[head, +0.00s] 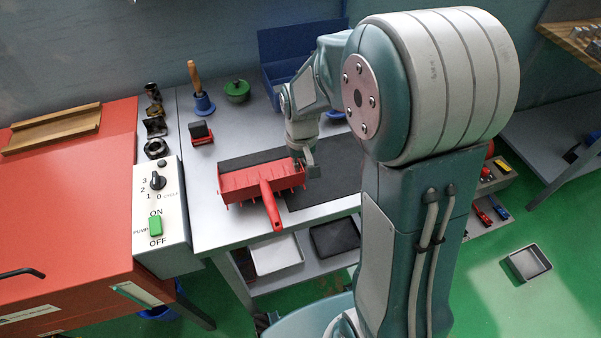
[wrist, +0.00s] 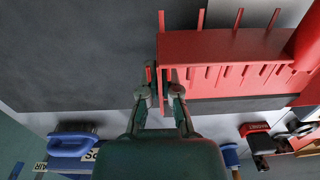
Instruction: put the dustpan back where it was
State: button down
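The red dustpan (head: 235,185) is at the front left of the grey tabletop, by the left end of the dark mat (head: 330,183). Its handle (head: 270,205) points toward the table's front edge, and teeth show along its front side. My gripper (head: 306,163) is at the dustpan's right end. In the wrist view my gripper's fingers (wrist: 162,90) sit on either side of the dustpan's thin end wall (wrist: 162,50) and look closed on it. The dustpan's body (wrist: 225,50) fills the upper right there. Whether its underside touches the table cannot be told.
A small red-and-black item (head: 201,133), a blue bell with wooden handle (head: 203,102), a green pot (head: 237,92) and a blue bin (head: 285,45) stand behind. A white switch box (head: 158,205) and red cabinet (head: 75,190) are left. The mat's visible middle is bare.

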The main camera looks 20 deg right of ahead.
jog(key=shift+f, duration=1.5)
jog(key=shift+f, duration=0.3)
jog(key=c, duration=0.8)
grip_release()
notch_tip(320, 180, up, 12)
jog(key=s+r+t, duration=0.3)
jog(key=s+r, duration=0.1)
jog(key=s, duration=0.4)
jog(key=s+r+t, duration=0.3)
jog(key=s+r, duration=0.2)
jog(key=s, duration=0.3)
jog(key=shift+s+a, duration=0.15)
jog(key=shift+s, duration=0.25)
